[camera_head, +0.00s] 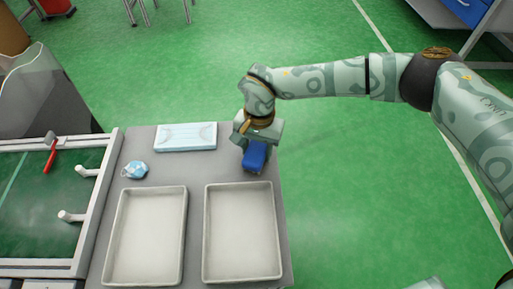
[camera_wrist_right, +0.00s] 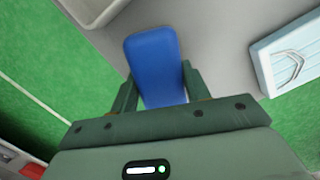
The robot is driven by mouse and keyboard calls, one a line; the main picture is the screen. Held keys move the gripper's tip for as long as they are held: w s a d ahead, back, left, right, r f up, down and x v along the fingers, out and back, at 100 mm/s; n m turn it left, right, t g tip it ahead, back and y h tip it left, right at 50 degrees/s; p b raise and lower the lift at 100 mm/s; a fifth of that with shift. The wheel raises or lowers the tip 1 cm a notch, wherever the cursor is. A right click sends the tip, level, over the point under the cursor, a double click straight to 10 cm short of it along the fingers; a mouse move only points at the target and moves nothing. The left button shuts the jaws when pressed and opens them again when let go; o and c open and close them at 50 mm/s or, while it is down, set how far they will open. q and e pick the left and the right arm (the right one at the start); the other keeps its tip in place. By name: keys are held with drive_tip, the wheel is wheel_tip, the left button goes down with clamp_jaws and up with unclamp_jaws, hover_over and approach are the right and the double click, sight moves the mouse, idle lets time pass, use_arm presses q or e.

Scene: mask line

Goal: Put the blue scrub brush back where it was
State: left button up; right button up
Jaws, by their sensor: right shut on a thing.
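The blue scrub brush (camera_head: 255,156) is at the back right of the grey table, under my right gripper (camera_head: 258,143). In the right wrist view the blue brush (camera_wrist_right: 155,62) sits between the two green fingers of the right gripper (camera_wrist_right: 158,85), which is shut on it. Whether the brush touches the tabletop is hard to tell. My left gripper does not show in the head view.
Two empty light trays, left (camera_head: 146,236) and right (camera_head: 242,232), lie on the grey table (camera_head: 196,176). A pale blue mask box (camera_head: 186,137) and a crumpled light-blue item (camera_head: 135,169) lie behind them. A conveyor (camera_head: 40,213) with a red-handled tool (camera_head: 50,158) adjoins at left.

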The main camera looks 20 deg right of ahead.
drive_tip(key=o, duration=1)
drive_tip(key=shift+f, duration=0.1)
drive_tip(key=shift+o, duration=0.2)
drive_tip(key=shift+r, duration=0.5)
use_arm(q)
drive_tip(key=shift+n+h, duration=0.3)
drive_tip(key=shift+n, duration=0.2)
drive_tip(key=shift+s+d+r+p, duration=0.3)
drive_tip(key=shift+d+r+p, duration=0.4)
drive_tip(key=shift+p, duration=0.45)
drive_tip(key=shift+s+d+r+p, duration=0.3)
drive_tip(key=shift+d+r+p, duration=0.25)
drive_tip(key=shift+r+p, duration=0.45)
use_arm(e)
wheel_tip(320, 180, up, 11)
drive_tip(key=w, duration=0.1)
drive_tip(key=shift+d+r, duration=0.15)
drive_tip(key=shift+d, duration=0.25)
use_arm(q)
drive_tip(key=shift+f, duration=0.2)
use_arm(e)
drive_tip(key=shift+w, duration=0.1)
